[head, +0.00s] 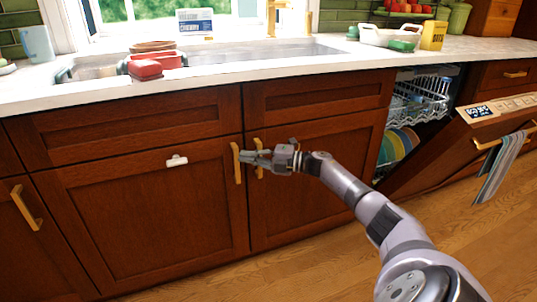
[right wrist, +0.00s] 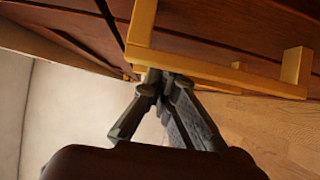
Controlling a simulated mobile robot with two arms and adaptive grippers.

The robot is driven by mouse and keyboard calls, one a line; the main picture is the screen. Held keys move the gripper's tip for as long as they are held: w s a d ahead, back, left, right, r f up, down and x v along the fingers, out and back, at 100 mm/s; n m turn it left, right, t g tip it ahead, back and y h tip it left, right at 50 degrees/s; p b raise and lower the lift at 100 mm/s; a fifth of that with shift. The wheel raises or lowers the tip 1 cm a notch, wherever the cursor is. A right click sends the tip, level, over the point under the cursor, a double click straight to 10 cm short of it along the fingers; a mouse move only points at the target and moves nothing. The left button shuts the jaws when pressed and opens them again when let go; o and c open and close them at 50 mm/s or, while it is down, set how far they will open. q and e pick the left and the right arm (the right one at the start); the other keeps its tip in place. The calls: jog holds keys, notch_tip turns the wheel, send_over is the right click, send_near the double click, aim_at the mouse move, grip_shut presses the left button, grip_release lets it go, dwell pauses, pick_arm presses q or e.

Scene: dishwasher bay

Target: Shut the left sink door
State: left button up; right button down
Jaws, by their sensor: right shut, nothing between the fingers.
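The left sink door (head: 140,225) is a dark red-brown panel under the sink, with an upright gold handle (head: 237,163) near its right edge. It looks flush or nearly flush with the front; a small gap cannot be ruled out. The right sink door (head: 310,185) beside it looks closed and has its own gold handle (head: 258,158). My right gripper (head: 250,158) is shut and empty at the two handles. In the right wrist view its fingertips (right wrist: 160,80) are close to a gold handle bar (right wrist: 215,68); contact is unclear. My left gripper is not in view.
The dishwasher door (head: 455,150) hangs partly open at the right, with a towel (head: 503,165) on it and a rack (head: 420,100) inside. A white clip (head: 177,161) is on the left door. The wooden floor (head: 300,275) in front is clear.

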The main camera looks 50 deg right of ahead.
jog(key=v, duration=1.2)
jog(key=shift+a+f, duration=0.1)
jog(key=shift+a, duration=0.05)
